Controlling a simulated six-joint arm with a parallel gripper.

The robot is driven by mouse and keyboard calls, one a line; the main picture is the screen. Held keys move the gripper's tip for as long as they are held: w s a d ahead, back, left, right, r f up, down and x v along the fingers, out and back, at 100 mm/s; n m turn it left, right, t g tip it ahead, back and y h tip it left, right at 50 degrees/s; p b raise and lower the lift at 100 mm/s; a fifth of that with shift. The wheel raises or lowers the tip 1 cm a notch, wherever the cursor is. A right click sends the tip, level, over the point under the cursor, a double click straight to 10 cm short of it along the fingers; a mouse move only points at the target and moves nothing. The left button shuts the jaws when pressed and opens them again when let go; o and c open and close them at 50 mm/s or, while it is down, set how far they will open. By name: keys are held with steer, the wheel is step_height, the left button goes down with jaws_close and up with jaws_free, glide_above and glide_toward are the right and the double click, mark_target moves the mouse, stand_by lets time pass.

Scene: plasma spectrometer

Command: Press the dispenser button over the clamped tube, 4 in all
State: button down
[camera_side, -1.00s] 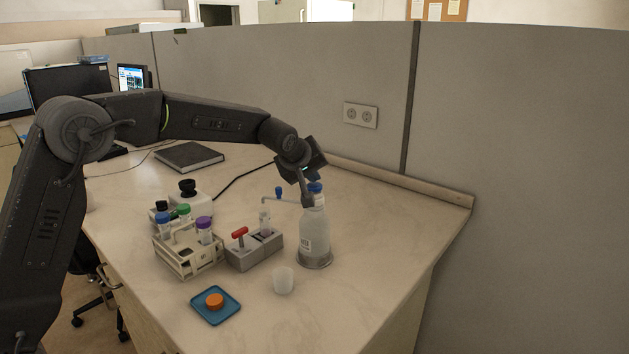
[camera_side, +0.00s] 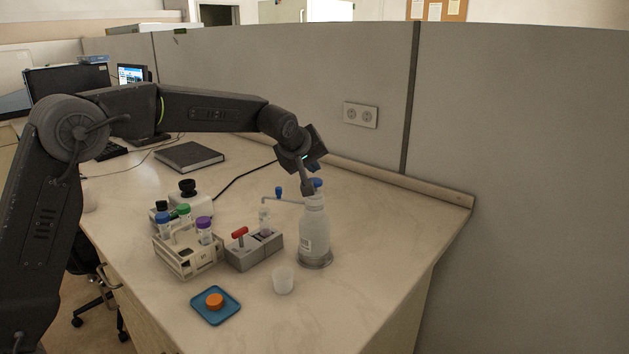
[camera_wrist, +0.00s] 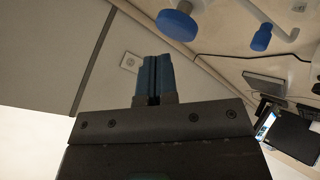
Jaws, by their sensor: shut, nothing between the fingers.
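The dispenser is a pale bottle (camera_side: 314,238) standing upright, with a blue button (camera_side: 317,183) on top and a thin spout (camera_side: 290,201) reaching left. The button also shows in the wrist view as a blue disc (camera_wrist: 177,25). The clear tube (camera_side: 264,219) stands upright in the grey clamp (camera_side: 252,255) with a red handle (camera_side: 239,232), below the spout's end. My gripper (camera_side: 307,192) is shut and empty beside the button, partly overlapping it; contact is unclear. Its fingers (camera_wrist: 153,80) are together.
A beige rack (camera_side: 190,262) with several capped tubes stands left of the clamp, a black-capped bottle (camera_side: 190,203) behind it. A white cup (camera_side: 283,281) and a blue tray (camera_side: 229,308) with an orange cap (camera_side: 214,300) are in front. The right front table is clear.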

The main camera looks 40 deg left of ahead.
steer(key=shift+r, duration=2.5)
stand_by(0.6)
step_height(320, 180, up, 4)
steer(key=shift+f, duration=0.1)
steer(key=shift+f, duration=0.1)
steer(key=shift+f, duration=4.35)
steer(key=shift+f, duration=0.15)
steer(key=shift+f, duration=0.25)
